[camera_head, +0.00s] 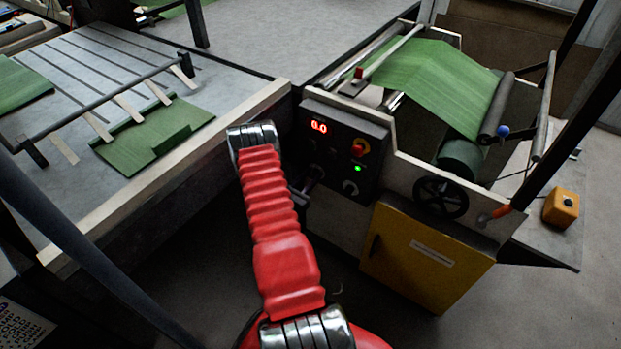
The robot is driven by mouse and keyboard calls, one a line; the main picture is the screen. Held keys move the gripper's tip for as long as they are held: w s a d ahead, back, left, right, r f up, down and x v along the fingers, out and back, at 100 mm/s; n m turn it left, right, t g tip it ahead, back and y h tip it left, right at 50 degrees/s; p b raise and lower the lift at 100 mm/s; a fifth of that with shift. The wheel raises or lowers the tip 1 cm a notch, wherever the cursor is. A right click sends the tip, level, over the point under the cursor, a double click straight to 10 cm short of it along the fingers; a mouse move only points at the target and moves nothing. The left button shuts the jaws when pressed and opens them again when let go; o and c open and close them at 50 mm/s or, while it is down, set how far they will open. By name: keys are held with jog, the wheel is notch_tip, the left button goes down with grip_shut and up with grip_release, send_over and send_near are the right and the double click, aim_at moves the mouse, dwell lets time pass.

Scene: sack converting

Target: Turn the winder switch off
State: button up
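A dark control panel (335,138) on the winding machine has a red display reading 0.0 (319,127). No label is readable, so I cannot tell which control is the winder switch. My gripper (312,178) is small and dark at the panel's lower left, partly behind my red-sleeved arm. I cannot tell whether its fingers are open or touch anything.
Green sack web (432,82) runs over rollers above the panel. A black handwheel (441,197) and a yellow cabinet door (425,258) are to the right. A yellow box with a button (562,207) stands far right. A table (75,185) with green sheets is left.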

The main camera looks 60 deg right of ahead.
jog(key=shift+a, duration=0.1)
jog(key=w+a, duration=0.2)
jog(key=a, duration=1.1)
jog(key=shift+a, duration=0.25)
jog(key=shift+w+f, duration=0.1)
